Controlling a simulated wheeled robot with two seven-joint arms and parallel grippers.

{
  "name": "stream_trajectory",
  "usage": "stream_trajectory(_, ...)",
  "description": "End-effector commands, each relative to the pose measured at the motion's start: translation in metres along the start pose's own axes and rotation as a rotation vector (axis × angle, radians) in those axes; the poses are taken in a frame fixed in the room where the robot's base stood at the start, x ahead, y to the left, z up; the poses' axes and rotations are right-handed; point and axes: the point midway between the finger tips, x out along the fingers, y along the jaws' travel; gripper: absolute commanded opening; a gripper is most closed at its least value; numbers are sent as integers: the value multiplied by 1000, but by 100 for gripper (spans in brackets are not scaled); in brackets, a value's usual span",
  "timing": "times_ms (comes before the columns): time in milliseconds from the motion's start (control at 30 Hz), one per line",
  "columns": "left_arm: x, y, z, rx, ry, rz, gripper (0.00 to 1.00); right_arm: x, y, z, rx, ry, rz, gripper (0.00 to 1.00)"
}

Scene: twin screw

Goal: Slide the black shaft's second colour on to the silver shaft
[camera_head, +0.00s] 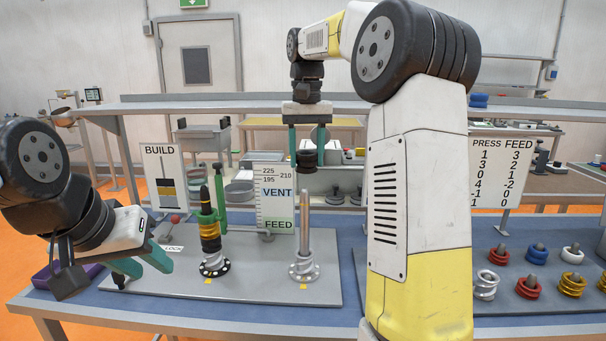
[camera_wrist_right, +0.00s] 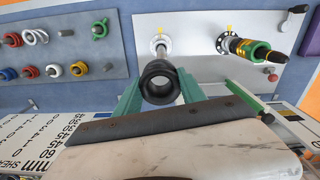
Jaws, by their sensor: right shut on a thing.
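My right gripper (camera_head: 306,146) is shut on a black ring (camera_head: 306,160), high above the silver shaft (camera_head: 304,222) and apart from it. In the right wrist view the black ring (camera_wrist_right: 160,82) sits between the green fingers of the right gripper (camera_wrist_right: 160,92), its bore facing the camera, with the silver shaft (camera_wrist_right: 161,46) beyond. The silver shaft stands upright and bare above its silver screw base. The black shaft (camera_head: 205,197) stands upright to its left, with yellow and black rings (camera_head: 210,236) on it. My left gripper (camera_head: 142,265) is open and empty at the left front.
A BUILD card (camera_head: 162,178) with black and yellow bands stands behind the plate (camera_head: 255,287). A VENT/FEED scale board (camera_head: 276,199) stands between the shafts. A green bracket (camera_head: 220,190) is beside the black shaft. Coloured screw rings (camera_head: 530,287) sit on pegs at the right.

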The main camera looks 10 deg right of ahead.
Motion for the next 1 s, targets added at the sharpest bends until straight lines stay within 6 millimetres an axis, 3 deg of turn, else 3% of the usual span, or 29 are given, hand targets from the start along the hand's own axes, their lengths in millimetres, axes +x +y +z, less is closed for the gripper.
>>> stream_trajectory(233, 0, 0, 0, 0, -1, 0, 36, 1, -2, 2, -3, 0, 0, 0)
stream_trajectory(1000, 0, 0, 0, 0, 0, 0, 36, 47, -2, 1, -3, 0, -1, 0)
